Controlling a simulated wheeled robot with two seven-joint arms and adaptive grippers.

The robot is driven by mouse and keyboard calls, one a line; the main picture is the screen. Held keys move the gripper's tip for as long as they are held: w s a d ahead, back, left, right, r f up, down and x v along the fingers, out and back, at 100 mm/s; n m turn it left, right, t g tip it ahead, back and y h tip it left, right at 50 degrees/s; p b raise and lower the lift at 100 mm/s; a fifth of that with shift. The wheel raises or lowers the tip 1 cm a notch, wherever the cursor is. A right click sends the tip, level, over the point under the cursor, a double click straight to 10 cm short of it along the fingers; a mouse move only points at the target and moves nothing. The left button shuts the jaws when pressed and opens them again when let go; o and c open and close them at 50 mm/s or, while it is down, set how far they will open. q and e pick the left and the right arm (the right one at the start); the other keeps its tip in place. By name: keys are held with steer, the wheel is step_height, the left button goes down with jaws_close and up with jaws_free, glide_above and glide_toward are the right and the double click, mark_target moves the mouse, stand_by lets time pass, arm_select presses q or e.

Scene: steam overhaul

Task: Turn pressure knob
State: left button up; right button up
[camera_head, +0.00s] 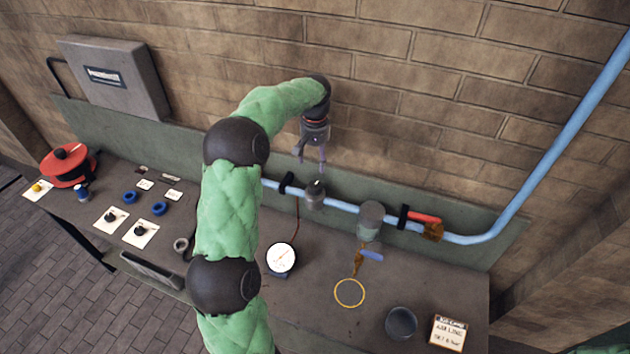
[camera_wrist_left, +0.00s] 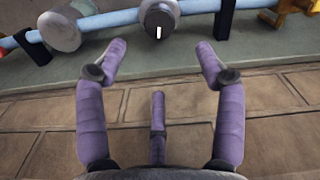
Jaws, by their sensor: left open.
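My right gripper is not in view.
The blue pipe (camera_head: 545,188) carries a grey cylinder (camera_head: 371,213) and a red lever (camera_head: 424,217) to the right. A white gauge (camera_head: 281,258), yellow ring (camera_head: 349,292) and dark cup (camera_head: 401,322) are on the bench. A brick wall stands close behind.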

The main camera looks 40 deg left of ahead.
mark_target(315, 184)
arm_select(q)
step_height(315, 184, down, 11)
steer(key=shift+r+p, duration=0.1)
steer(key=shift+p, duration=0.8)
steer(key=c, duration=1.1)
